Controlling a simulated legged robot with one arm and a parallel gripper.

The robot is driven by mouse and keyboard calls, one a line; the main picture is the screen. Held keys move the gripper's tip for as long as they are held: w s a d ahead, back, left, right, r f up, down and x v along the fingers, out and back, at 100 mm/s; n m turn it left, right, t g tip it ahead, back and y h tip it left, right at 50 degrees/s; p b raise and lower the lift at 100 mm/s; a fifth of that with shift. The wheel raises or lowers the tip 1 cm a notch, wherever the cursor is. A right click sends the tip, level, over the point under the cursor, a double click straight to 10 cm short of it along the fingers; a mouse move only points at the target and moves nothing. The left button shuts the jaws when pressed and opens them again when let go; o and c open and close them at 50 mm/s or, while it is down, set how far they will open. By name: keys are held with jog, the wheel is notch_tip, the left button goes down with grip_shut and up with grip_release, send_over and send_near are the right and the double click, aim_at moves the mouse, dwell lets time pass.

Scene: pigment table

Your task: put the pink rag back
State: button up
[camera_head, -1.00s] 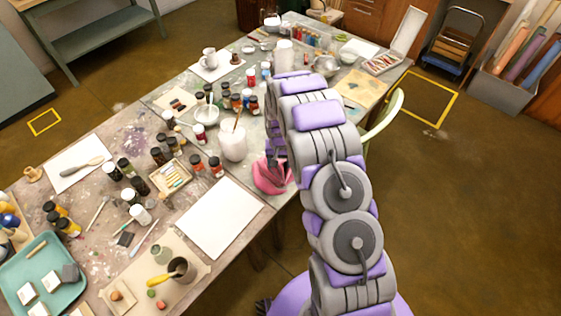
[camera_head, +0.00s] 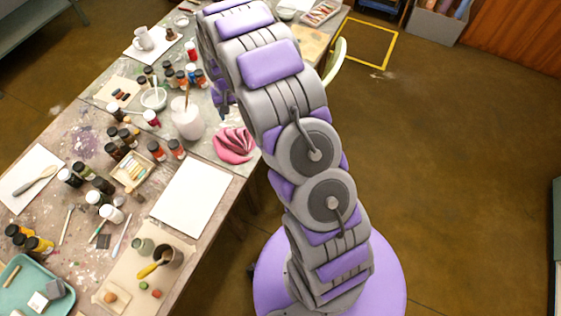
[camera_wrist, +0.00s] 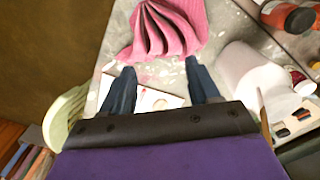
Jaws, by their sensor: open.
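The pink rag (camera_head: 234,144) lies folded in pleats near the table's right edge in the head view, beside the white jar. In the wrist view the rag (camera_wrist: 166,28) is at the top, just beyond the fingertips. My gripper (camera_wrist: 155,78) is open and empty, its two dark fingers apart with bare table and part of a white sheet showing between them. The rag is not between the fingers. In the head view my arm hides most of the gripper.
A white jar with brushes (camera_head: 187,120) stands left of the rag, and a white sheet (camera_head: 184,192) lies in front. Several paint bottles crowd the table's middle. A green chair (camera_head: 334,62) stands by the right edge. Open floor lies to the right.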

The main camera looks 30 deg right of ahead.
jog(key=s+r+n, duration=0.1)
jog(key=s+r, duration=1.7)
jog(key=s+r+n+g, duration=0.1)
jog(key=s+r, duration=0.1)
jog(key=s, duration=1)
jog(key=s+r, duration=0.2)
jog(key=s, duration=1)
jog(key=shift+a+r+n+g, duration=0.3)
jog(key=shift+n+g, duration=0.1)
